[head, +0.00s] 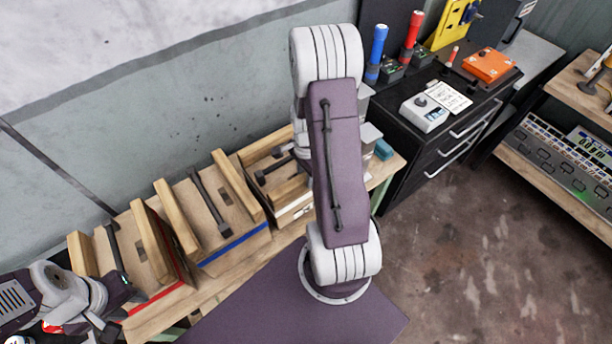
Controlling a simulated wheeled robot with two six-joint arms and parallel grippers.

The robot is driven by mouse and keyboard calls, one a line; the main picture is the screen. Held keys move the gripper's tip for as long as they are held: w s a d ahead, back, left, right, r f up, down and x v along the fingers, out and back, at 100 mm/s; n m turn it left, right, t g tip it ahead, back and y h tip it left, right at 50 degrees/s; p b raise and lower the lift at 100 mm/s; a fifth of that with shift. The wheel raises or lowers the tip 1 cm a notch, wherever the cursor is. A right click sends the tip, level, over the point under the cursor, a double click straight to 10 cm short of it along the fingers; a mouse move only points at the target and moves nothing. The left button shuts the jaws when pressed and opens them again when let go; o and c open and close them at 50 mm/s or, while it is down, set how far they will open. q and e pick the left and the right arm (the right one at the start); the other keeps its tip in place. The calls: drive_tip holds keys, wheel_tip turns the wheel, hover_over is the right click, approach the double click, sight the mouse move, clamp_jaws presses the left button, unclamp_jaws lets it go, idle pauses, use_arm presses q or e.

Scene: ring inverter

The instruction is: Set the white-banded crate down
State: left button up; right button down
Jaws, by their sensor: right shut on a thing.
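The white-banded crate (290,214) is a wooden box at the right end of the row, with a dark bar inside. My right arm crosses in front of it and covers its right part. My right gripper's fingers are hidden behind that arm at the crate. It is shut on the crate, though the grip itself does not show. I cannot tell whether the crate touches the bench. My left gripper (128,294) is low at the left, beside the red-banded crate (155,296); its finger gap is not clear.
The blue-banded crate (235,245) stands between the red-banded and white-banded ones on the wooden bench (385,172). A wall rises close behind. A black drawer cabinet (440,140) stands to the right with blue and red torches on top. The floor in front of it is clear.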

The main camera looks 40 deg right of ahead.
drive_tip(key=shift+w+d+f, duration=0.1)
drive_tip(key=c, duration=1)
unclamp_jaws()
drive_tip(key=shift+f, duration=0.1)
drive_tip(key=shift+c, duration=0.2)
